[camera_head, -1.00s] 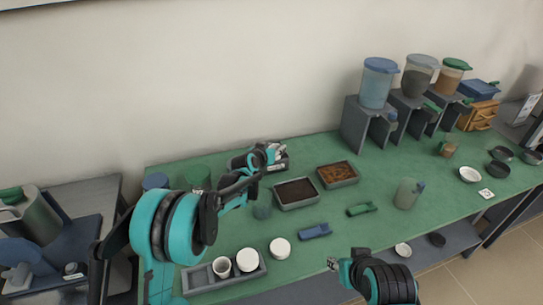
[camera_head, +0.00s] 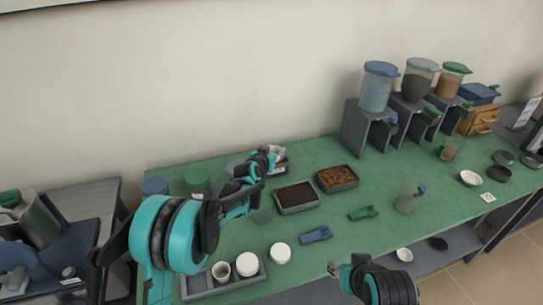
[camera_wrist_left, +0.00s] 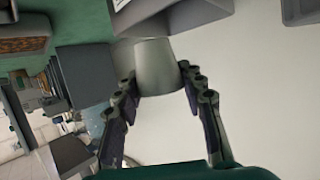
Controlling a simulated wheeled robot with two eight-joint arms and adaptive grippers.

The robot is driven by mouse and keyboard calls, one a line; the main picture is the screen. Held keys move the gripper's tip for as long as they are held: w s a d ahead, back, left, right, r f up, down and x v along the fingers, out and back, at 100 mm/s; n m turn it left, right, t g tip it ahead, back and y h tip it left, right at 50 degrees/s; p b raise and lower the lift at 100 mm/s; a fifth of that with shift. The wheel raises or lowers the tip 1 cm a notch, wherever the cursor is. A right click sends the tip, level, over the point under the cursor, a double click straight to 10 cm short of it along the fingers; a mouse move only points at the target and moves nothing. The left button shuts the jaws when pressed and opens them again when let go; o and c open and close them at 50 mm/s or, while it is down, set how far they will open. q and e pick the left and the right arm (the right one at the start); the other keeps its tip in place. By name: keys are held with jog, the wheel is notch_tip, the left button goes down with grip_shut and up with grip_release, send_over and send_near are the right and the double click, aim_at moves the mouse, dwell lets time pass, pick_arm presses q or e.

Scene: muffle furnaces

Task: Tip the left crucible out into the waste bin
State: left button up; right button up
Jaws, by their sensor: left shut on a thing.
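My left gripper (camera_head: 267,158) reaches over the back of the green table, beside a small grey open box (camera_head: 283,167) with pale contents. In the left wrist view its two fingers (camera_wrist_left: 158,92) are shut on a pale grey tapered crucible (camera_wrist_left: 157,68). In the head view the crucible is mostly hidden by the gripper. I cannot tell whether anything is inside it, or whether the grey box is the waste bin. My right gripper (camera_head: 334,268) is low at the table's front edge, away from these things; its jaws are too small to read.
A grey tray (camera_head: 196,283) with a cup and a white round piece lies at front left. Two filled trays (camera_head: 276,195) (camera_head: 319,186) lie right of my left gripper. Green (camera_head: 198,185) and blue (camera_head: 155,186) canisters stand left.

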pick_arm(q)
jog(key=shift+r+p, duration=1.25)
jog(key=shift+r, duration=0.9)
